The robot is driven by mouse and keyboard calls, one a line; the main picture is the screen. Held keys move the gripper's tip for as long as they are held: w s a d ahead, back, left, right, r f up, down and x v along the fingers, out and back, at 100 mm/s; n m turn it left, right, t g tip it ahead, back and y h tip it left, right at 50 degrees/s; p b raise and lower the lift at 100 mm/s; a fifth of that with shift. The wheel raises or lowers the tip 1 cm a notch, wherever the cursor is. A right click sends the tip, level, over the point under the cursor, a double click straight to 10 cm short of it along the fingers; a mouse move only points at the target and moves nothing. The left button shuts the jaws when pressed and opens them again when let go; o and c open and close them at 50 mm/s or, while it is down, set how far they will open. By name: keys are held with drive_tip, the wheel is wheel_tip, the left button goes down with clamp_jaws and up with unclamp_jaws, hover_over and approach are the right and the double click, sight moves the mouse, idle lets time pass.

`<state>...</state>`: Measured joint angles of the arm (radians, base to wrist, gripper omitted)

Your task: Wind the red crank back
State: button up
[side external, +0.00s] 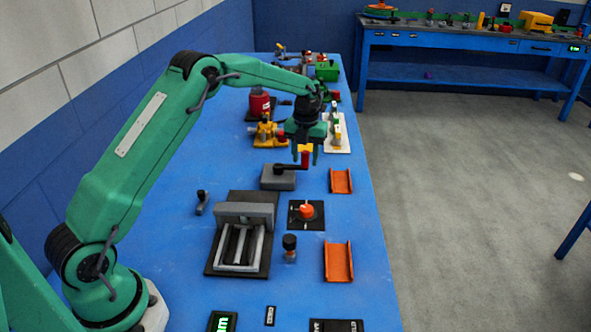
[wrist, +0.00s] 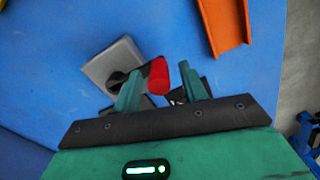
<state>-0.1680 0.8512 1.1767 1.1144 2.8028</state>
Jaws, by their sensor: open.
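The red crank has an upright red handle (side external: 305,160) on a black arm (side external: 290,167), mounted on a grey block (side external: 279,181). My gripper (side external: 305,156) points down over the handle, with its green fingers apart on either side of it. In the wrist view the red handle (wrist: 158,76) shows between the two open fingertips (wrist: 159,70), with a visible gap at the right finger. The left finger looks close to the handle; I cannot tell whether they touch. The grey block (wrist: 110,65) lies to the left there, and the crank arm is partly hidden by the left finger.
An orange channel (side external: 341,181) lies right of the crank; it also shows in the wrist view (wrist: 224,22). A red knob on a black plate (side external: 306,214) and a grey sliding frame (side external: 240,240) are nearer. Yellow (side external: 267,132) and red (side external: 260,102) fixtures stand behind.

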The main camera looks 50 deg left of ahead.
drive_tip(key=shift+r, duration=3.9)
drive_tip(key=shift+r, duration=0.1)
drive_tip(key=shift+s+d+r, duration=0.1)
drive_tip(key=shift+r, duration=0.1)
drive_tip(key=s+d+r+n+t, duration=0.1)
drive_tip(key=s+d+r+n, duration=0.2)
drive_tip(key=s+r+n, duration=0.45)
drive_tip(key=s+d+r+n+t, duration=0.2)
drive_tip(key=s+d+r+n, duration=0.1)
drive_tip(key=s+r+n, duration=0.5)
drive_tip(key=s+d+f+n+t, duration=0.1)
drive_tip(key=s+d+f+n, duration=0.1)
drive_tip(key=s+n, duration=0.5)
drive_tip(key=s+d+f+n+t, duration=0.1)
drive_tip(key=s+f+n, duration=0.2)
drive_tip(key=s+n, duration=0.4)
drive_tip(key=s, duration=0.6)
drive_tip(key=shift+s+d+f+n+t, duration=0.15)
drive_tip(key=shift+d+f+n+t, duration=0.15)
drive_tip(key=shift+d+f+n, duration=0.05)
